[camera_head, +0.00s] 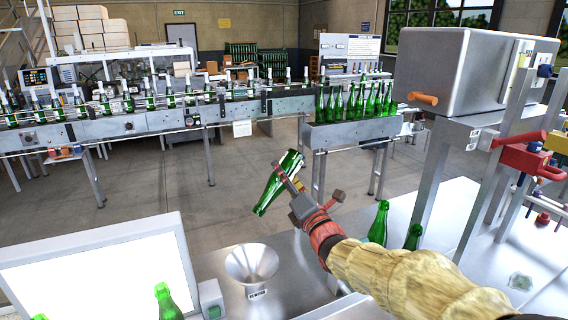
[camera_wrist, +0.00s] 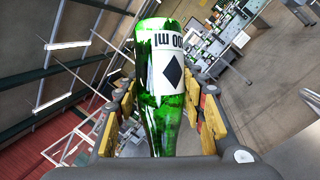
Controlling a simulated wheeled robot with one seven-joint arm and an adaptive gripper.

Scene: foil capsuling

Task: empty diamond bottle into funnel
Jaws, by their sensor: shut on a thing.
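A green bottle (camera_head: 275,186) is in my gripper (camera_head: 289,178), held tilted in the air, up and to the right of the funnel. In the wrist view the bottle (camera_wrist: 162,90) shows a white label with a black diamond and "00 ml". The gripper fingers (camera_wrist: 160,120) are on both sides of it. The steel funnel (camera_head: 251,264) is set in the bench at the lower middle, with a small label on its front. The bottle is apart from the funnel. Whether liquid is inside cannot be told.
Green bottles (camera_head: 379,222) stand on the bench right of my arm, and another (camera_head: 166,302) stands at the lower left. A bright white panel (camera_head: 100,272) is left of the funnel. A grey machine (camera_head: 470,70) stands at the right. A conveyor with several bottles (camera_head: 130,102) runs behind.

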